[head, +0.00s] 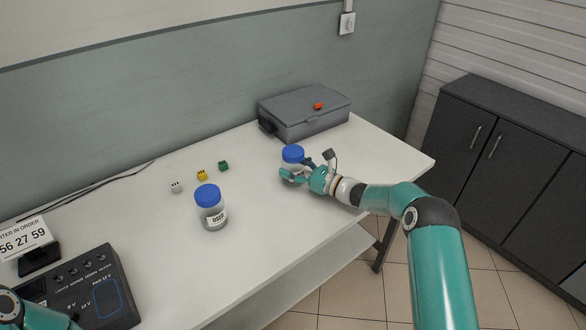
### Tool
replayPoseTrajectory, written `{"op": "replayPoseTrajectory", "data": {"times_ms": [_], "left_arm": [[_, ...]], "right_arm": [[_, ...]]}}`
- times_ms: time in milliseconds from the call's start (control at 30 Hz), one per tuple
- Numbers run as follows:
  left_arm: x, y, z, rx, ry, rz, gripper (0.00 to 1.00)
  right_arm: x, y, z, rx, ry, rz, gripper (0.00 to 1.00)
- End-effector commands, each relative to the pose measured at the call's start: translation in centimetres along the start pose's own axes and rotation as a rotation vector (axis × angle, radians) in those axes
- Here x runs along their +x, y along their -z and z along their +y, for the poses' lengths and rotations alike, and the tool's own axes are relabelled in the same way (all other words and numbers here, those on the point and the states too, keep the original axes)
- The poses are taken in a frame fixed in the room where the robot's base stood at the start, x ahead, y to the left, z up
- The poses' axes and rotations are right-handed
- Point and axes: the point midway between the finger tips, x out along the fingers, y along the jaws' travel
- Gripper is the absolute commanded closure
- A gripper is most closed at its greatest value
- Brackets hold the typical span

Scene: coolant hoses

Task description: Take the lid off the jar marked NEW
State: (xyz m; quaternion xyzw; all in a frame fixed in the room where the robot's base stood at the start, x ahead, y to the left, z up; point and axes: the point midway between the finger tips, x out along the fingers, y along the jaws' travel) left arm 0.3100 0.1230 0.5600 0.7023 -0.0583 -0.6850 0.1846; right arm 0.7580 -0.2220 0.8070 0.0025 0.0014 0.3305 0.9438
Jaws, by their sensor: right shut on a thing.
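A glass jar with a blue lid (293,153) stands towards the right of the white table. Its label is hidden, so I cannot read a mark on it. My right gripper (293,174) is shut on this jar's body, with its fingers below the lid. The lid is on the jar, and the jar looks upright. A second jar (213,217), labelled USED, stands upright nearer the middle with its blue lid (207,195) on. Part of my left arm shows at the bottom left corner, but its gripper is not in view.
A grey case (306,113) with a red thing on top stands behind the held jar. White (176,187), yellow (201,175) and green (223,166) dice lie near the back. A dark device (85,285) and a number sign (28,240) are at left. The table's front middle is clear.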

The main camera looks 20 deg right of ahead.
Motion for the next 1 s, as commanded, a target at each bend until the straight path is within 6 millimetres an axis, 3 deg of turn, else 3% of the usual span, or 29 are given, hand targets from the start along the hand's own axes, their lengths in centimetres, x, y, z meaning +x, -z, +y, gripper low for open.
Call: {"op": "replayPoseTrajectory", "data": {"times_ms": [267, 700, 800, 1000], "left_arm": [[0.0, 0.0, 0.0, 0.0, 0.0, 0.0, 0.6], [-0.1, 0.0, 0.0, 0.0, 0.0, 0.0, 0.6], [-0.3, 0.0, 0.1, 0.0, 0.0, 0.0, 0.6], [-0.5, 0.0, 0.2, 0.0, 0.0, 0.0, 0.6]], "right_arm": [[0.0, -3.1, 0.0, -0.004, 0.001, -0.004, 0.72], [-0.1, -14.7, 0.0, -0.006, 0.001, -0.004, 0.72], [-0.1, -16.9, 0.1, -0.005, 0.0, -0.005, 0.72], [-0.1, -19.3, 0.0, -0.003, 0.001, -0.002, 0.72]]}}
